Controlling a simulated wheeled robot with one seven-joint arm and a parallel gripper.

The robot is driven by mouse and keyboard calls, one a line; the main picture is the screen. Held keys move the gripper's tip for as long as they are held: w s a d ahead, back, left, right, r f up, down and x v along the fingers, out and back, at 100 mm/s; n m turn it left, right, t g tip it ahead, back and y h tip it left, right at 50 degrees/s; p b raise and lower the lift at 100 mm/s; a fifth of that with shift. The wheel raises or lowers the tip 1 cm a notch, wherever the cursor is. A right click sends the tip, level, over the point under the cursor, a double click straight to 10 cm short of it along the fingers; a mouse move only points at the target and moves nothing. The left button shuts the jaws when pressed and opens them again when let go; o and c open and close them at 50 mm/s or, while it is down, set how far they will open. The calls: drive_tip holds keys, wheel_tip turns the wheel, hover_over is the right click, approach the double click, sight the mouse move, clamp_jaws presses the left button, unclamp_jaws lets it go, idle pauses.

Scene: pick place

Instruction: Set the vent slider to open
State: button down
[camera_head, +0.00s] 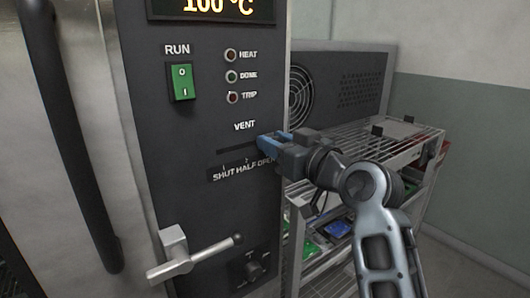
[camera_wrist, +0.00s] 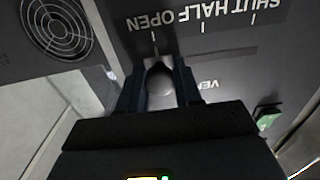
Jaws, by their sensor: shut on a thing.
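The vent slider is a slot (camera_head: 236,149) under the VENT label on the dark front panel, with SHUT, HALF and OPEN marks (camera_head: 240,170) below it. In the wrist view the panel is upside down, and the slider's rounded grey knob (camera_wrist: 158,75) sits between my fingers. My gripper (camera_head: 268,142) is shut on this knob at the right end of the slot. In the wrist view my gripper (camera_wrist: 158,68) lines up about with the tick of the OPEN mark (camera_wrist: 152,22). The head view hides the knob behind my fingers.
A green RUN switch (camera_head: 181,82) and several indicator lamps (camera_head: 232,76) are above the slot. A lever handle (camera_head: 200,253) sticks out below, beside a dark dial (camera_head: 252,267). A wire rack (camera_head: 398,150) and a box with a fan grille (camera_head: 299,94) stand to the right.

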drive_tip(key=shift+w+d, duration=0.15)
drive_tip(key=shift+d, duration=0.15)
drive_tip(key=c, duration=0.9)
unclamp_jaws()
drive_tip(key=shift+o, duration=0.2)
drive_tip(key=b+v, duration=0.1)
drive_tip(key=v, duration=0.6)
drive_tip(key=shift+s+d, duration=0.2)
drive_tip(key=shift+s, duration=0.15)
drive_tip(key=s+d+f+m+h, duration=0.3)
drive_tip(key=s+d+f+h, duration=0.15)
drive_tip(key=s+f, duration=0.55)
drive_tip(key=s+d+f+m+h, duration=0.3)
drive_tip(key=s+d+f, duration=0.2)
drive_tip(key=s+f, duration=0.6)
drive_tip(key=s+d+h, duration=0.2)
drive_tip(key=s+d, duration=0.1)
drive_tip(key=s, duration=2.2)
drive_tip(key=shift+s+f+m, duration=0.3)
drive_tip(key=shift+m, duration=0.1)
